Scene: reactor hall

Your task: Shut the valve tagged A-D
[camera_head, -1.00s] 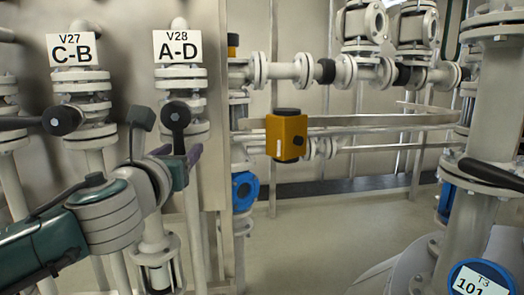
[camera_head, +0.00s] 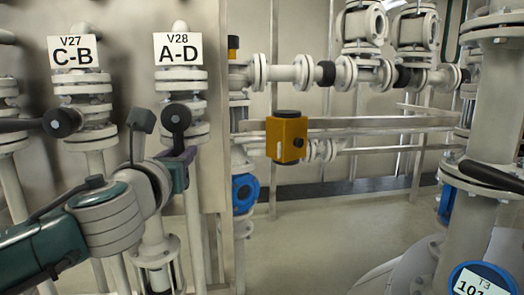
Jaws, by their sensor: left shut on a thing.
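The valve tagged A-D (camera_head: 182,82) is a pale pipe valve at the left, under a white tag (camera_head: 178,50) reading V28 A-D. Its black handle (camera_head: 177,118) has a round hub and a lever that points down. My left gripper (camera_head: 188,156), with purplish fingers, is shut on the lower end of this lever, just below the hub. The fingers and wrist partly hide the lever end and the pipe behind. My right gripper is not in view.
The valve tagged C-B (camera_head: 84,88) stands close on the left, its black handle (camera_head: 62,122) near my left arm. An orange box (camera_head: 286,138) sits by horizontal rails to the right. A large pipe (camera_head: 490,130) stands at far right. The floor (camera_head: 310,225) between is clear.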

